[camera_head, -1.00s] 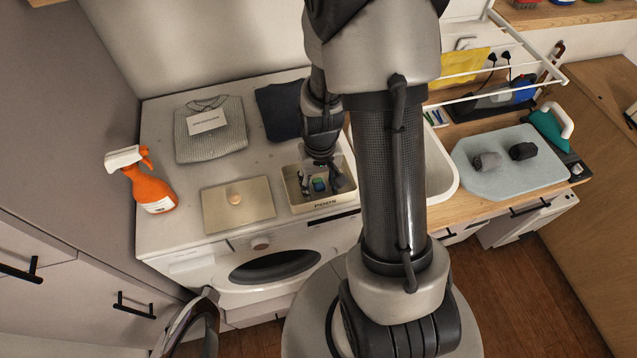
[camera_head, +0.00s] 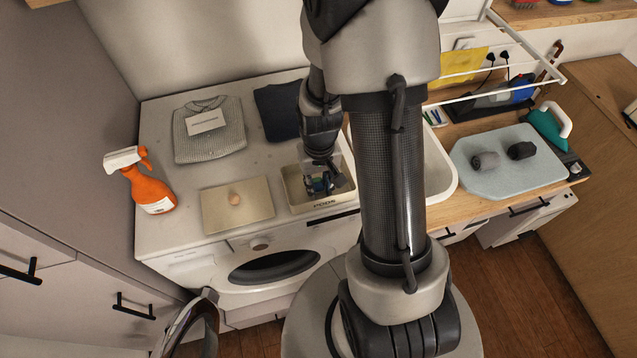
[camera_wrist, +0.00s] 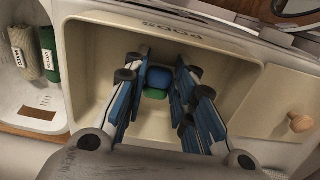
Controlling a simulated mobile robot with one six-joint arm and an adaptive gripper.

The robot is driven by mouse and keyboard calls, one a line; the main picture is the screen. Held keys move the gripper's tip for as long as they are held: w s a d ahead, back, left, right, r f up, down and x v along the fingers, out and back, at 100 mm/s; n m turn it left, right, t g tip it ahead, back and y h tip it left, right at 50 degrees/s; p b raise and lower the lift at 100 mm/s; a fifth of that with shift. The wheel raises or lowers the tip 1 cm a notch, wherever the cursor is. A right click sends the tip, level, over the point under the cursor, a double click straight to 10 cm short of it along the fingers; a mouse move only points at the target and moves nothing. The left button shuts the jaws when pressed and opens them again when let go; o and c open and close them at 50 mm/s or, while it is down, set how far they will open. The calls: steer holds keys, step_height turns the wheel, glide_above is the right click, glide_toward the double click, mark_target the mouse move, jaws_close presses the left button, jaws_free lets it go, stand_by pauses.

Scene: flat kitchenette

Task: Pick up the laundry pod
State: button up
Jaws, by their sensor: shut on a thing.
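The laundry pod (camera_wrist: 157,82), blue and green, is inside an open cream box (camera_head: 323,204) marked PODS. My gripper (camera_wrist: 157,92) reaches down into the box, its blue-padded fingers on either side of the pod and shut on it. The pod still appears low in the box, and its lower part cannot be judged. In the head view my gripper (camera_head: 321,184) is inside the box and largely hides the pod.
The box's lid (camera_head: 220,215) with a wooden knob lies just left of it on the white worktop. A spray bottle (camera_head: 152,190), folded sweater (camera_head: 208,140) and dark cloth (camera_head: 277,112) are nearby. A white sink (camera_head: 440,170) is right of the box.

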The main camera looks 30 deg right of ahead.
mark_target(319, 187)
step_height(319, 187, up, 20)
steer(key=shift+p, duration=0.4)
steer(key=shift+f, duration=0.1)
stand_by(0.3)
